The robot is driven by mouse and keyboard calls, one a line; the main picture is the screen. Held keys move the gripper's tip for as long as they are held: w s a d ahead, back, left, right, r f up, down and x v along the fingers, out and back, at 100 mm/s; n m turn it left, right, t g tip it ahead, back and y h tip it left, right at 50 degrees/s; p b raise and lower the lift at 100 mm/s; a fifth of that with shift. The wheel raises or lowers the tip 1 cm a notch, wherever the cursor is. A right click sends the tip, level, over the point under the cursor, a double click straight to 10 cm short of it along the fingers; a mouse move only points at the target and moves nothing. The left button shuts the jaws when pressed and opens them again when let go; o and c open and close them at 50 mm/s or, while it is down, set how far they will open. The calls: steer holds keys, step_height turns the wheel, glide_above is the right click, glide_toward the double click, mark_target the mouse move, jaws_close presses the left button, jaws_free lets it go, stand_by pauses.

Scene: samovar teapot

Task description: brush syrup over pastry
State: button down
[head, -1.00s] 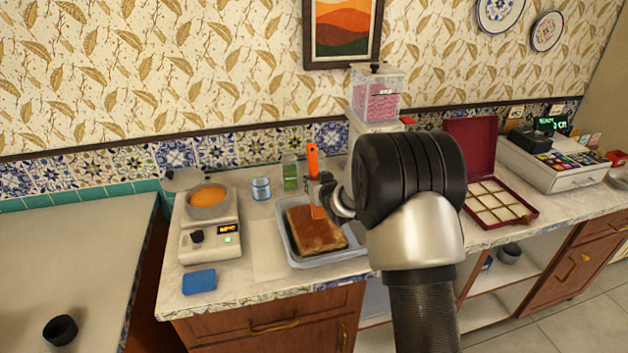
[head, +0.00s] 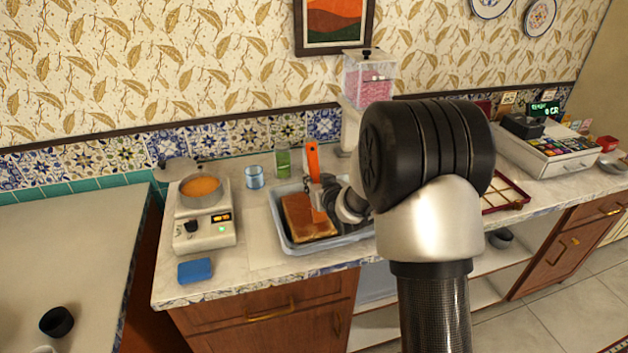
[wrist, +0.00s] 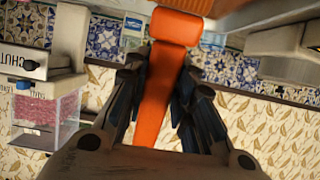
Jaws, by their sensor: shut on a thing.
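The pastry (head: 303,219) is a brown slab lying in a pale blue-grey tray (head: 284,246) on the counter. An orange brush (head: 313,162) stands nearly upright over the pastry, its lower end at or just above the pastry's right part; I cannot tell whether it touches. My gripper (head: 328,199) is shut on the brush from the right, and the wrist view shows the orange handle (wrist: 158,92) between both fingers (wrist: 157,88). A pan of orange syrup (head: 201,187) sits on a white burner (head: 205,228) to the left. My arm hides the tray's right end.
A blue sponge (head: 195,270) lies at the counter's front edge. A blue glass (head: 255,177) and a green glass (head: 283,162) stand behind the tray. A pink-filled dispenser (head: 369,80) stands behind my arm, and a sectioned box (head: 507,190) lies right.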

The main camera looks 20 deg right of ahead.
steer(key=shift+s, duration=1.75)
steer(key=w+d+p, duration=0.2)
steer(key=w+p, duration=0.1)
steer(key=w, duration=1.4)
steer(key=shift+w+d, duration=0.3)
steer(key=shift+d, duration=0.1)
stand_by(4.8)
